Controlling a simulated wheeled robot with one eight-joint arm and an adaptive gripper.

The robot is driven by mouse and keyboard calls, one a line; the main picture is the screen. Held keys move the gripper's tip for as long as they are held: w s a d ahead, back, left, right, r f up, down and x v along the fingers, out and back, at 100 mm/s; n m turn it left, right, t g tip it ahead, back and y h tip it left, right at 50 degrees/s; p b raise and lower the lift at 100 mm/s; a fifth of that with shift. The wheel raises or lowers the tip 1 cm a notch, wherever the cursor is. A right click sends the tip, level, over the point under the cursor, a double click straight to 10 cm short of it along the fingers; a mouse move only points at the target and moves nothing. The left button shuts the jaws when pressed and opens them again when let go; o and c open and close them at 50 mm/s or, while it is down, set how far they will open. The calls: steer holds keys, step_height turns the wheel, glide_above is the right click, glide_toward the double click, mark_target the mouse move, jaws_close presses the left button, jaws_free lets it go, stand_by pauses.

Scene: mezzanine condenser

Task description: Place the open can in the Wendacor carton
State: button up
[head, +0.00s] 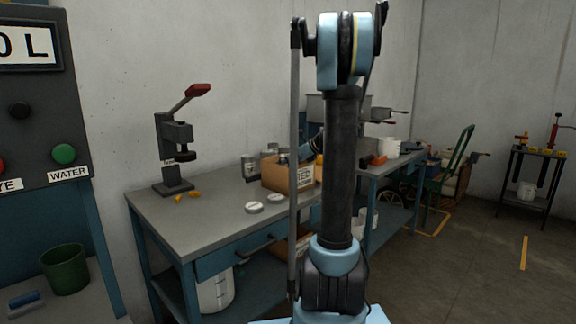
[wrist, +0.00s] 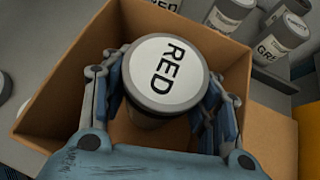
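A dark can (wrist: 166,75) with "RED" on its round white top is between the fingers of my gripper (wrist: 165,95) in the wrist view. The fingers close on it from both sides. It is within the walls of an open brown carton (wrist: 60,105); I cannot tell whether it touches the floor. Its top looks covered. In the head view the carton (head: 276,176) stands on the bench, its printed front partly hidden by my arm. There my gripper (head: 312,146) is mostly hidden. Which can is open is not clear.
Several other cans (wrist: 281,37) stand outside the carton, one marked "GRE..."; cans (head: 249,166) also show behind it. Two round white-topped pieces (head: 254,207) lie on the bench (head: 200,222) before the carton. A press with a red handle (head: 175,150) stands left.

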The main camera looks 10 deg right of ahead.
steer(key=o, duration=0.4)
steer(key=shift+r, duration=0.1)
steer(key=shift+r, duration=0.3)
steer(key=v, duration=1.2)
steer(key=s+a+f+n+g+h, duration=0.1)
steer(key=s+a+f+n, duration=0.25)
steer(key=s, duration=0.35)
steer(key=s+a+f+n+g+h, duration=0.1)
steer(key=s+a+f+n, duration=0.2)
steer(key=s+n, duration=0.3)
steer(key=s+a+f+n+g+h, duration=0.2)
steer(key=s+a+f+n, duration=0.15)
steer(key=s, duration=0.35)
steer(key=s+d+f+n+h, duration=0.1)
steer(key=s+f+n+h, duration=0.1)
steer(key=s+f+n, duration=0.4)
steer(key=s+d+f+n+g+h, duration=0.1)
steer(key=s+f+n+h, duration=0.1)
steer(key=s+f+n, duration=0.4)
steer(key=s+n, duration=0.1)
steer(key=s, duration=0.4)
steer(key=shift+s+d+f+n, duration=0.15)
steer(key=shift+s+d+n, duration=0.15)
steer(key=shift+d, duration=0.05)
